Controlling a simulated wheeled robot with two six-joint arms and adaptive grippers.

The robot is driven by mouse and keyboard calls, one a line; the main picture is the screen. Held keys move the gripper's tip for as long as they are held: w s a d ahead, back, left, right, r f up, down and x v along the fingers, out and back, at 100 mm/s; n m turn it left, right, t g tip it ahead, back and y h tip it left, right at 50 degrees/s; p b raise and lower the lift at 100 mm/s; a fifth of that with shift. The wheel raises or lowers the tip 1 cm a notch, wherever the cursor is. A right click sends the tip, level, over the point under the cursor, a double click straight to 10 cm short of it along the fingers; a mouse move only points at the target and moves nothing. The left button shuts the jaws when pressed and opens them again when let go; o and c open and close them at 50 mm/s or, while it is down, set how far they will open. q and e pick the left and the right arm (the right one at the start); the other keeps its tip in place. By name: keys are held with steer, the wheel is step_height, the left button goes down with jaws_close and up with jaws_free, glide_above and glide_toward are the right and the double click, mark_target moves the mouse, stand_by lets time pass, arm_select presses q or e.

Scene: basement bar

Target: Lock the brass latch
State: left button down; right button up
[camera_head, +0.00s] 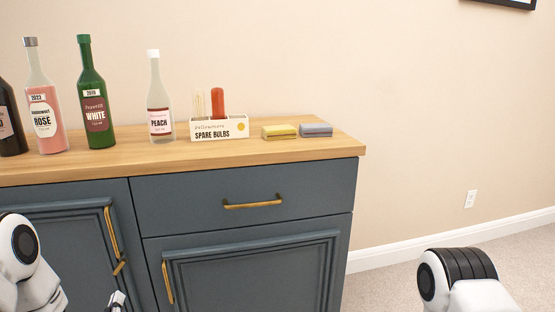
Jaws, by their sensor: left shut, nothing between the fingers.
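A small brass latch (119,268) sits near the right edge of the left blue cabinet door (60,245), just below that door's long brass handle (111,233). It looks tilted, but it is too small to tell whether it is locked. My left gripper (117,299) is partly in view at the bottom edge, below the latch and apart from it in the picture. It is shut and empty. My right gripper is out of view; only part of my right arm shows at the lower right.
The wooden counter (300,152) bears several bottles, a spare bulbs box (219,128) and two small stacks (297,131). A closed drawer (250,215) sits above the right door (250,275), which has its own brass handle (168,283). Carpet right of the cabinet looks clear.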

arm_select(q)
step_height(320, 180, down, 4)
steer(key=s+d+n+g+b, duration=0.1)
steer(key=n+g+b, duration=0.1)
steer(key=n+b, duration=0.5)
step_height(320, 180, up, 10)
steer(key=w+d+n+t+b, duration=0.2)
steer(key=n+b, duration=0.3)
steer(key=shift+m, duration=0.3)
steer(key=x, duration=0.3)
steer(key=p+x, duration=0.1)
steer(key=x, duration=0.1)
steer(key=shift+w+f, duration=0.3)
steer(key=shift+w, duration=0.05)
steer(key=shift+s+a+f, duration=0.15)
steer(key=shift+a+f, duration=0.15)
steer(key=shift+a, duration=0.3)
steer(key=shift+d+f+b, duration=0.1)
steer(key=shift+f+b, duration=0.1)
steer(key=shift+b, duration=0.2)
